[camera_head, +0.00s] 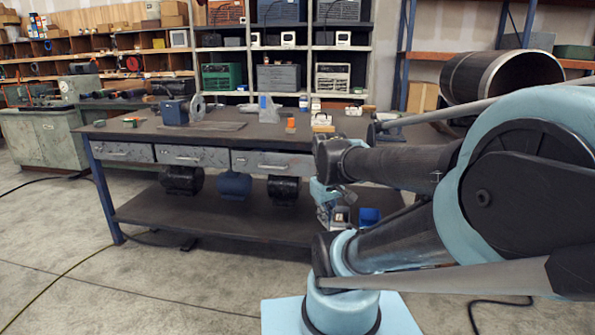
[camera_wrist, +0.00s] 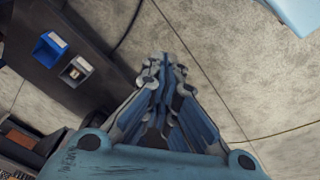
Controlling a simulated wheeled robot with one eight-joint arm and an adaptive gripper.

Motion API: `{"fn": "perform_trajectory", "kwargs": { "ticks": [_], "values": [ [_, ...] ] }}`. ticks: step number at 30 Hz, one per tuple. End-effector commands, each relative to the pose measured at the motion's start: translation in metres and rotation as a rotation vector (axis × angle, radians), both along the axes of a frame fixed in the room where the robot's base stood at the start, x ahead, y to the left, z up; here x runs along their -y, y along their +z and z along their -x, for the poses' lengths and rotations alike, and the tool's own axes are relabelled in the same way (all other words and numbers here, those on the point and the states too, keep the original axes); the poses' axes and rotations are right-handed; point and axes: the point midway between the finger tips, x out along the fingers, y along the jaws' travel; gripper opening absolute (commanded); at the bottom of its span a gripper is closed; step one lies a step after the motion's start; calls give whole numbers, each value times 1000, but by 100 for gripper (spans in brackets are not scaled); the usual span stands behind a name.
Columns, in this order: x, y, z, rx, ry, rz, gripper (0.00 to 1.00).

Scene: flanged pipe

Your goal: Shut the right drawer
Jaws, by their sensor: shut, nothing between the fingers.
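The workbench (camera_head: 155,128) has a row of grey drawers under its top. The left drawer (camera_head: 122,152) and the middle one (camera_head: 193,156) look flush. A third drawer (camera_head: 270,162) is just left of my arm and also looks about flush. My arm hides the bench front to the right of it, so any drawer there is not visible in the head view. In the wrist view an open box-like part with a brown inside (camera_wrist: 22,137) shows at the lower left, possibly a drawer. My gripper (camera_wrist: 165,65) is shut and empty, over the floor; it hangs in front of the bench (camera_head: 326,205).
A lower shelf (camera_head: 215,218) carries a blue bin (camera_wrist: 50,48) and a grey bin (camera_wrist: 75,71). Dark motors (camera_head: 283,190) hang or stand beneath the drawers. A large pipe (camera_head: 490,75) lies at the right. The floor in front is clear except for cables.

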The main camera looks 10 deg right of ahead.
Motion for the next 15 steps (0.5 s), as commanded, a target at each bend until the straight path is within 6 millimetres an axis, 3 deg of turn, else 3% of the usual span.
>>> {"fn": "perform_trajectory", "kwargs": {
  "ticks": [6, 15],
  "values": [
    [5, 24, -64, 43, 360, 159, 0],
    [3, 43, -155, 70, 854, 409, 0]
  ]
}}
